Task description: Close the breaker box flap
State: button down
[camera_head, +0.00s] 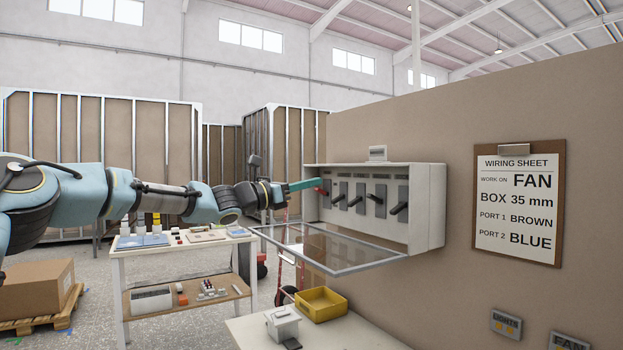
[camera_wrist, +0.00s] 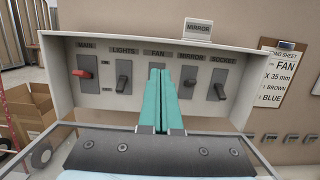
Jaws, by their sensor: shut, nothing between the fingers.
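The breaker box (camera_head: 428,205) is a pale case on the brown wall, and its row of switches shows in the wrist view (camera_wrist: 62,95). Its transparent, grey-framed flap (camera_head: 340,268) is open, hinged at the bottom and sticking out roughly level toward me. In the wrist view parts of the flap's frame show at the lower sides. My gripper (camera_head: 318,183) has teal fingers, shut and empty. In the wrist view its fingertips (camera_wrist: 155,72) point at the box's inside and cover the FAN switch. I cannot tell whether they touch it. My arm is above the flap.
The MAIN switch has a red handle (camera_wrist: 82,74); the others are dark. A bench below holds a yellow bin (camera_head: 321,304) and a grey box (camera_head: 283,325). A white worktable (camera_head: 180,245) stands behind my arm. A wiring sheet (camera_head: 518,205) hangs at right.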

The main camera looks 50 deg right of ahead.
jog(key=w+a+f+b, duration=0.1)
jog(key=a+f, duration=0.1)
jog(key=w+a+f+b, duration=0.1)
jog(key=a, duration=0.2)
jog(key=w+a+f+b, duration=0.1)
jog(key=a+f+b, duration=0.1)
jog(key=shift+a+f, duration=0.3)
jog(key=shift+a, duration=0.1)
